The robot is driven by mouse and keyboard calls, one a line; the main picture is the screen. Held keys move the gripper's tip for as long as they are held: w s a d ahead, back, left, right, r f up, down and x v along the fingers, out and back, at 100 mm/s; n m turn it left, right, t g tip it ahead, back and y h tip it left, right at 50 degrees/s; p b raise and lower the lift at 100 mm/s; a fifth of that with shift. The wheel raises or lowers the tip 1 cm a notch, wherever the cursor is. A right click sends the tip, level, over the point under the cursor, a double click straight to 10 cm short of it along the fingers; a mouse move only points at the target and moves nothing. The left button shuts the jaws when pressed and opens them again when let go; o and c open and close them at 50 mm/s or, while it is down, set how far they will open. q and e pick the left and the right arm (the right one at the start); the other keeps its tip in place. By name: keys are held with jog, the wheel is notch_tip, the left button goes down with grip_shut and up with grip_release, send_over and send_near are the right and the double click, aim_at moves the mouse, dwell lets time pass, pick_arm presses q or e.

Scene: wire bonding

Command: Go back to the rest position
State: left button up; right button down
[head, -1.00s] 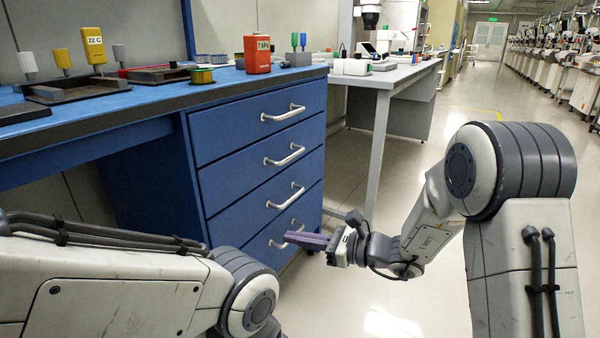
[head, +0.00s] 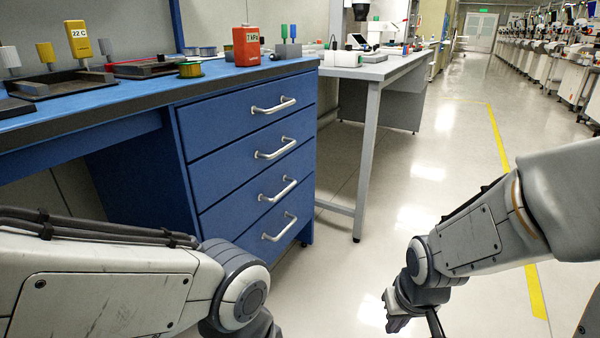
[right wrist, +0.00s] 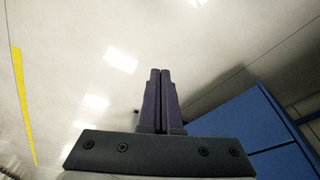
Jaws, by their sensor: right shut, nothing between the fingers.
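My right gripper (head: 396,324) hangs low over the bare floor at the bottom right of the head view, clear of the bench. In the right wrist view its two purple fingers (right wrist: 159,72) lie side by side, shut, with nothing held. My left arm (head: 110,280) comes in along the lower left of the head view and bends at its joint near the bottom. My left gripper is out of the frame.
A blue drawer bench (head: 230,150) stands at the left, its side also in the right wrist view (right wrist: 245,130). It bears an orange-red container (head: 246,46) and trays. A grey table (head: 378,72) stands behind. The floor (head: 440,150) at the right is open, with a yellow line (head: 500,140).

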jog(key=s+a+r+n+g+p, duration=0.1)
jog(key=s+a+r+n+p, duration=0.1)
jog(key=s+a+r+p, duration=0.4)
jog(key=s+a+r+n+g+y+p, duration=0.1)
jog(key=s+a+r+n+p, duration=0.2)
jog(key=r, duration=0.5)
jog(key=s+a+r+n+g+p, duration=0.1)
jog(key=s+a+r+n+p, duration=0.1)
jog(key=s+a+r+p, duration=0.4)
notch_tip(320, 180, up, 37)
jog(key=w+d+p, duration=0.1)
jog(key=d+p, duration=0.1)
jog(key=p, duration=3.3)
jog(key=shift+w, duration=0.3)
jog(key=shift+r, duration=0.1)
